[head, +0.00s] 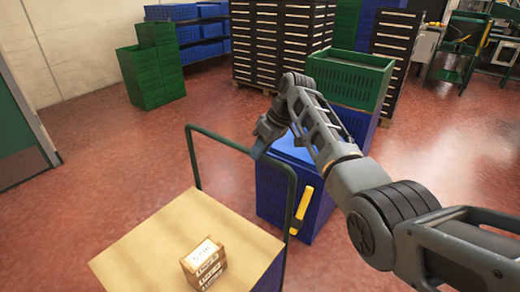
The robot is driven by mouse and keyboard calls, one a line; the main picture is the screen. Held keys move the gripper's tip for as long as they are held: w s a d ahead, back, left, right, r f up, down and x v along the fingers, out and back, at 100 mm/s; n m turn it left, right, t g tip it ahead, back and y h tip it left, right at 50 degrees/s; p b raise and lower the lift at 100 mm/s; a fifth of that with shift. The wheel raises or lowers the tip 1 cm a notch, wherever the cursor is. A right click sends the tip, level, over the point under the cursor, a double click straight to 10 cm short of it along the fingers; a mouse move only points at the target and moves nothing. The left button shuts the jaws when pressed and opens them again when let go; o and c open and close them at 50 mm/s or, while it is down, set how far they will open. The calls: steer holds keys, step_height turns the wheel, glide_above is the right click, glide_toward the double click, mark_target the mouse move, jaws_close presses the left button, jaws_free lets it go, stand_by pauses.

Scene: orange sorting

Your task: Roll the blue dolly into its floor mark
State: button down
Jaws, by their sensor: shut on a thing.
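A dolly with a pale wooden top (150,245) and a blue side stands low in the front of the head view. Its dark push bar (190,160) rises at its far side. A small labelled cardboard box (204,263) sits on the wooden top. My gripper (259,152) is at the upper right corner of the push bar and is shut on it; the fingers are small and partly merge with the bar. I cannot make out a floor mark. The dolly's wheels are out of view.
A blue crate (268,192) with a yellow strip (302,210) stands close to the dolly's right. A green crate (350,78) tops a blue one behind it. Green crates (150,75), blue bins and dark drawer stacks (280,45) line the back. Red floor (100,165) is open at left.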

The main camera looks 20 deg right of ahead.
steer(key=shift+s+a+f, duration=0.1)
steer(key=shift+a, duration=0.1)
steer(key=c, duration=1)
jaws_free()
steer(key=shift+a, duration=0.1)
steer(key=shift+o, duration=0.2)
steer(key=shift+d+r, duration=0.25)
steer(key=shift+r, duration=0.2)
steer(key=v, duration=0.7)
steer(key=shift+b, duration=0.35)
steer(key=shift+s+f, duration=0.1)
steer(key=shift+s, duration=0.15)
